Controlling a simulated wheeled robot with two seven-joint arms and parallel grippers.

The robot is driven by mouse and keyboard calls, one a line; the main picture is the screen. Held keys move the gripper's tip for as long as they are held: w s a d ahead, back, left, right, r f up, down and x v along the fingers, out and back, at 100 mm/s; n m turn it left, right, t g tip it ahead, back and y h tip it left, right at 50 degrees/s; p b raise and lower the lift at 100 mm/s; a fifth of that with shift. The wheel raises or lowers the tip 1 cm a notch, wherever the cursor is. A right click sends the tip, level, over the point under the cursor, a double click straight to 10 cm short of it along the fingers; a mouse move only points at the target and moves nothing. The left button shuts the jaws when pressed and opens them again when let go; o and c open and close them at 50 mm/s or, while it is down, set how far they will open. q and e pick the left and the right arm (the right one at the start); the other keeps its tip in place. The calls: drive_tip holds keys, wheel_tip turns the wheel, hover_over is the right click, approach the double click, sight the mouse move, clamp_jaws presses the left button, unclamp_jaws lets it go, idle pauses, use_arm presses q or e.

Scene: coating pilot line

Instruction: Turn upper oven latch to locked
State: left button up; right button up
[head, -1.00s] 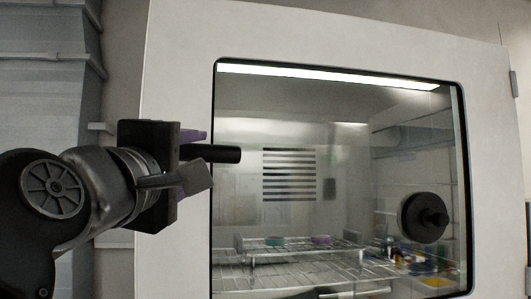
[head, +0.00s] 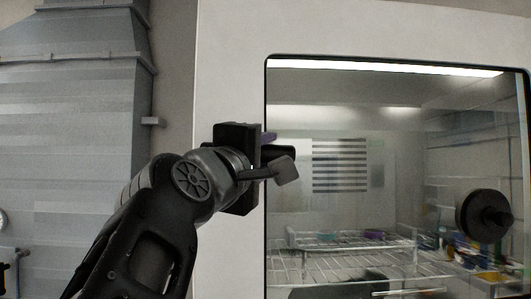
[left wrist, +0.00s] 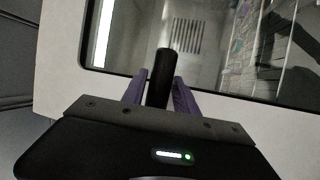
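The black bar of the oven latch (head: 286,151) sticks out near the left edge of the oven window, about level. My left gripper (head: 270,150) is at this bar, with a purple finger just above it; its lower finger is hidden in the head view. In the left wrist view the latch bar (left wrist: 163,75) lies between the two purple fingers of my left gripper (left wrist: 161,88), which look closed in on it. Contact is hard to make out. The latch's base and any lock mark are hidden. My right gripper is out of view.
The pale oven door (head: 230,70) has a large window (head: 400,130), with wire racks (head: 350,262) behind the glass. A round black knob (head: 484,216) is at the right of the window. A grey ribbed duct (head: 85,140) stands left of the oven.

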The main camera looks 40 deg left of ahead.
use_arm(q)
clamp_jaws()
idle(1.1)
